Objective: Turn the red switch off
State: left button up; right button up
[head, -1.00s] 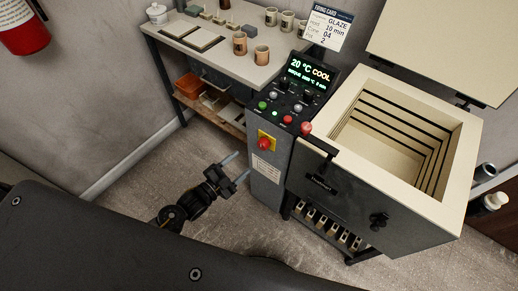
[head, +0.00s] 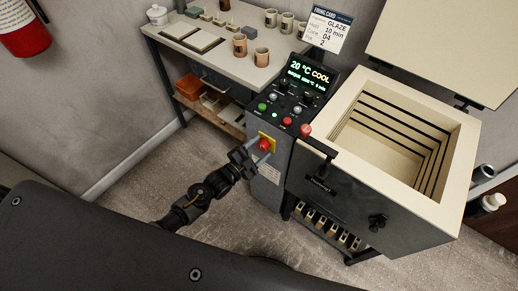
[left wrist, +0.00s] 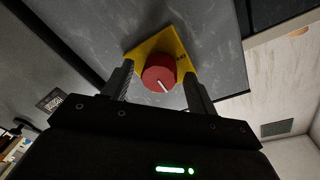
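The red switch (head: 264,145) is a round knob on a yellow plate (head: 274,141), set on the front of the dark grey control cabinet. In the left wrist view the knob (left wrist: 158,75) shows a white line on its face, lying at a slant. My left gripper (head: 258,148) is open, with one finger on each side of the knob. My right gripper is not in view.
The control panel display (head: 309,77) reads 20 °C COOL. The open kiln (head: 380,190) stands right of the cabinet. A table (head: 212,58) with cups stands behind. Floor (head: 130,180) is clear at left.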

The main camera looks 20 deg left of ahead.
pick_arm(q)
jog(key=c, duration=0.9)
jog(key=shift+c, duration=0.2)
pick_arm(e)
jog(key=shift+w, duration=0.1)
